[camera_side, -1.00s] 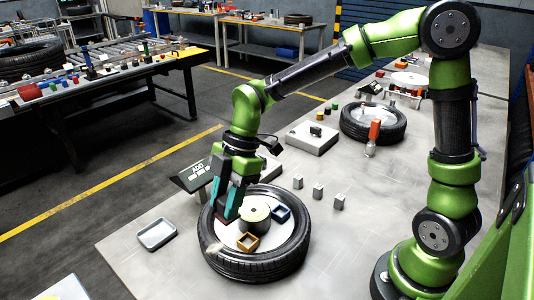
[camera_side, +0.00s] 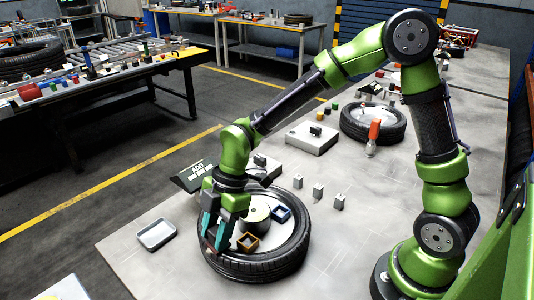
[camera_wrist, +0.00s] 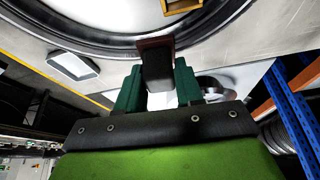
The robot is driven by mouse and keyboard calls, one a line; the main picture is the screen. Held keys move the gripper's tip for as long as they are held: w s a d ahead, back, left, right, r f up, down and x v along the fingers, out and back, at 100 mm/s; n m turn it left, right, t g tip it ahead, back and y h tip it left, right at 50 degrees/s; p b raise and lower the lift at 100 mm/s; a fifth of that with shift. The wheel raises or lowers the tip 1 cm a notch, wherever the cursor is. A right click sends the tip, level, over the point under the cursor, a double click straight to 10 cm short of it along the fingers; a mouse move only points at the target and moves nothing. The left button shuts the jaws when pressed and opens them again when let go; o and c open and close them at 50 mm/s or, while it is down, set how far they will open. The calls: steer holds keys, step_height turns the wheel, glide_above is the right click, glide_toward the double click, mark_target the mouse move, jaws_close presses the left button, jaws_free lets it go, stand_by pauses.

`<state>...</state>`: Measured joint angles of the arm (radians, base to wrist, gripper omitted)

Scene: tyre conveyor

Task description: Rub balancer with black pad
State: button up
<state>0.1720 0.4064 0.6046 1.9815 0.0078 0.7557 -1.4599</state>
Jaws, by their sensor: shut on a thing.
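My gripper (camera_side: 214,240) is shut on a dark block with a reddish-brown edge, seen as the black pad (camera_wrist: 157,66) in the wrist view. The teal fingers (camera_wrist: 158,86) press it from both sides. In the side view the pad is mostly hidden between the fingers. The balancer holds a black tyre (camera_side: 265,267) lying flat, with a pale disc and a round hub (camera_side: 256,214) in its middle. A display reading "ADD" (camera_side: 197,171) stands behind it. My fingertips are over the left side of the tyre's opening; I cannot tell whether the pad touches.
A metal tray (camera_side: 157,234) lies to the left. Several small grey weights (camera_side: 318,191) stand to the right. Another tyre (camera_side: 385,135) and an orange-handled tool (camera_side: 374,131) are farther back.

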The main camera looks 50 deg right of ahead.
steer(key=d, duration=0.3)
steer(key=shift+d, duration=0.2)
step_height(320, 180, up, 8)
stand_by(1.3)
steer(key=shift+s+a, duration=0.1)
steer(key=shift+a, duration=0.05)
stand_by(0.4)
steer(key=shift+f, duration=0.1)
